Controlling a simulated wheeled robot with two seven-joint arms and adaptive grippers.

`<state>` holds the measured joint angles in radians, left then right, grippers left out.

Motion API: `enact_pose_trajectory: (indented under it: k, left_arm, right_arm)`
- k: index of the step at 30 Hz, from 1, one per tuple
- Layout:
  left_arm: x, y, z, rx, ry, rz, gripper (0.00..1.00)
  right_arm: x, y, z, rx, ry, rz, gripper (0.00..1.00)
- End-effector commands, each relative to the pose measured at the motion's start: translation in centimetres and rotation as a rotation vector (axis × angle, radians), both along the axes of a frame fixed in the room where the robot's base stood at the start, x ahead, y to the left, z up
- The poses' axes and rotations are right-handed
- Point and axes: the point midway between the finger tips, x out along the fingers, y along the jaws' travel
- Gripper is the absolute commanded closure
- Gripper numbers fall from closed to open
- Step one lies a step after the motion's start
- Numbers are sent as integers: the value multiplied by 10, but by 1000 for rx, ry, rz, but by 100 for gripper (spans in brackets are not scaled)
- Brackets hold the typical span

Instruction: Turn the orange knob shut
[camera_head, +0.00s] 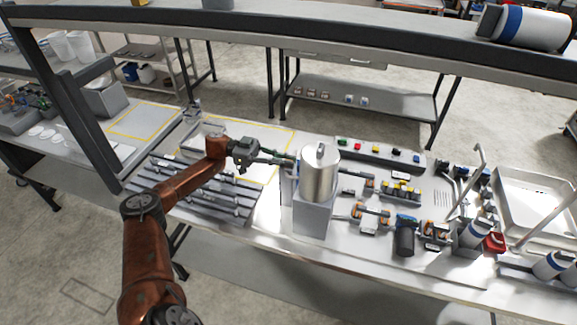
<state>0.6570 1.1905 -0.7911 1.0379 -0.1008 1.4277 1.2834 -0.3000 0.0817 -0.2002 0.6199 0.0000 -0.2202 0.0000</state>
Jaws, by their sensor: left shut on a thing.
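A shiny metal cylinder dispenser (320,175) stands upright on a grey block stand (313,215) at the middle of the bench. My left gripper (289,161) reaches in from the left, with its fingers level at the left side of the cylinder. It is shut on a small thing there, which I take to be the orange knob. The fingers and the cylinder hide the knob, so I cannot tell its turn angle. My right gripper is not in view.
A slatted grey rack (190,190) lies under my left arm. Small orange-and-grey fittings (370,217) and a dark cylinder (404,235) stand right of the dispenser. A metal tray (540,205) is at the far right. A shelf beam (300,30) crosses above the bench.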

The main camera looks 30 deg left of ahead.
Motion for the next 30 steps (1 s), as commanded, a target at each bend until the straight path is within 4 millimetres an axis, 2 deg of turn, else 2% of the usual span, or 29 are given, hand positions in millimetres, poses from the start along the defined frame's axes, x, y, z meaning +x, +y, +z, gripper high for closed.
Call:
enact_pose_trajectory:
  k: [16, 17, 24, 30]
  left_arm:
    - [1, 0, 2, -2, -3, -17, 100]
    - [1, 0, 2, -2, -3, -17, 88]
    - [0, 0, 1, -2, -1, -17, 72]
    - [0, 0, 1, -1, -1, -17, 72]
  right_arm:
    - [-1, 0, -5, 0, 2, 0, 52]
    - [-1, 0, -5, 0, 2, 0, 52]
    - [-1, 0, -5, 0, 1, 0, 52]
    - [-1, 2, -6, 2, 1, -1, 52]
